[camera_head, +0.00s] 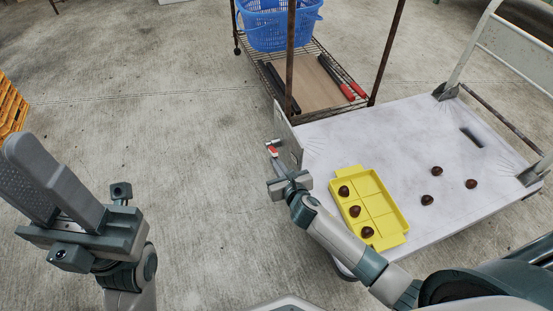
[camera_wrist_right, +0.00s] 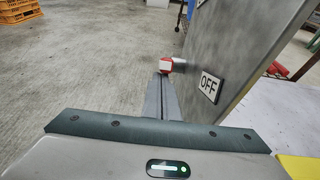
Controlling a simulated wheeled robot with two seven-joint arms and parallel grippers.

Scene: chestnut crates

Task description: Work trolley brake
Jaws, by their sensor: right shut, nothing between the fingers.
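The trolley (camera_head: 330,140) has a pale deck and stands at the right in the head view. A grey upright plate (camera_wrist_right: 235,60) at its near left edge bears an OFF label (camera_wrist_right: 210,86). A red-ended lever (camera_head: 271,149) sticks out from this plate; its red end also shows in the right wrist view (camera_wrist_right: 166,64). My right gripper (camera_head: 273,160) is shut and empty, its tips close to the red end; I cannot tell whether they touch. My left gripper (camera_head: 40,155) is raised at the left, away from the trolley; its opening is unclear.
A yellow tray (camera_head: 393,209) with several brown chestnuts lies on the deck, and 3 loose chestnuts (camera_head: 427,200) lie to its right. A wire rack (camera_head: 325,45) with a blue basket (camera_head: 277,28) stands behind. Orange crates (camera_head: 10,105) are at far left. The concrete floor between is clear.

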